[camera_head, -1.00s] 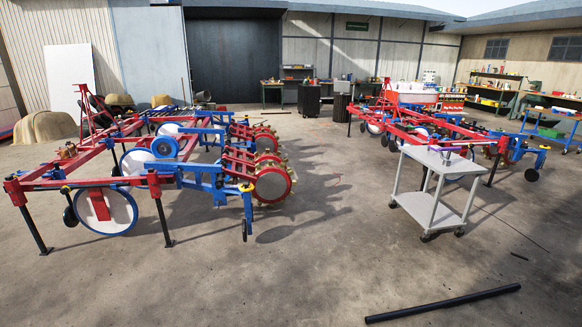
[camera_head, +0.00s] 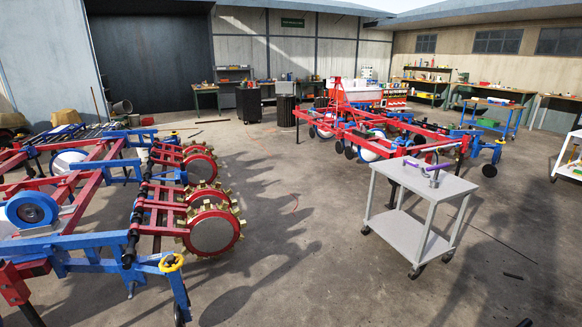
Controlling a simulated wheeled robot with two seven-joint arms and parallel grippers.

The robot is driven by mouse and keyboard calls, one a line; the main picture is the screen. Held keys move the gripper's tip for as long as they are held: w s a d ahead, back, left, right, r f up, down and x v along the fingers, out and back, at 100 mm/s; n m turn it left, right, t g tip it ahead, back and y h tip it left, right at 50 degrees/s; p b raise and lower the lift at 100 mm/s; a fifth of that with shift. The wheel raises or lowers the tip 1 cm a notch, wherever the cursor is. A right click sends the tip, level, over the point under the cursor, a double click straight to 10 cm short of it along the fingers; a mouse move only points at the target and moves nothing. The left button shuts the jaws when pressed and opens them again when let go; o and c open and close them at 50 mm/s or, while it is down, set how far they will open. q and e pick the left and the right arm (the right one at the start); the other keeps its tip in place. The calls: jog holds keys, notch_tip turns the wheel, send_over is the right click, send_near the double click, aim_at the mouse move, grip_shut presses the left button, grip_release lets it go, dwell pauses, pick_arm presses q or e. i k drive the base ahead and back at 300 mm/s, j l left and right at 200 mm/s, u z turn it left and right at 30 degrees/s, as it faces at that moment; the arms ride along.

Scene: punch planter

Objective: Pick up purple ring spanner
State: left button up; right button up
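A grey two-shelf trolley (camera_head: 450,188) stands right of centre on the concrete floor. On its top, near the back edge, lies a small thin purple item (camera_head: 411,163), which may be the purple ring spanner. Another thin purple shape (camera_head: 440,166) shows just to its right, by a small grey upright object (camera_head: 434,180). They are too small to tell their exact form or whether they touch. Neither of my grippers is in view.
A red and blue planter (camera_head: 95,205) with toothed wheels fills the left. A second red and blue machine (camera_head: 385,130) stands behind the trolley. Workbenches (camera_head: 480,92) line the back right. The floor (camera_head: 310,250) between the left planter and the trolley is clear.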

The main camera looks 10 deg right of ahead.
aim_at(405, 161)
jog(key=i+z, duration=0.15)
jog(key=i, duration=0.3)
jog(key=i+z, duration=0.15)
jog(key=i, duration=0.35)
jog(key=i+j+z, duration=0.15)
jog(key=i, duration=0.3)
jog(key=i+j+z, duration=0.15)
jog(key=i, duration=0.35)
jog(key=i+j+z, duration=0.15)
jog(key=i, duration=0.3)
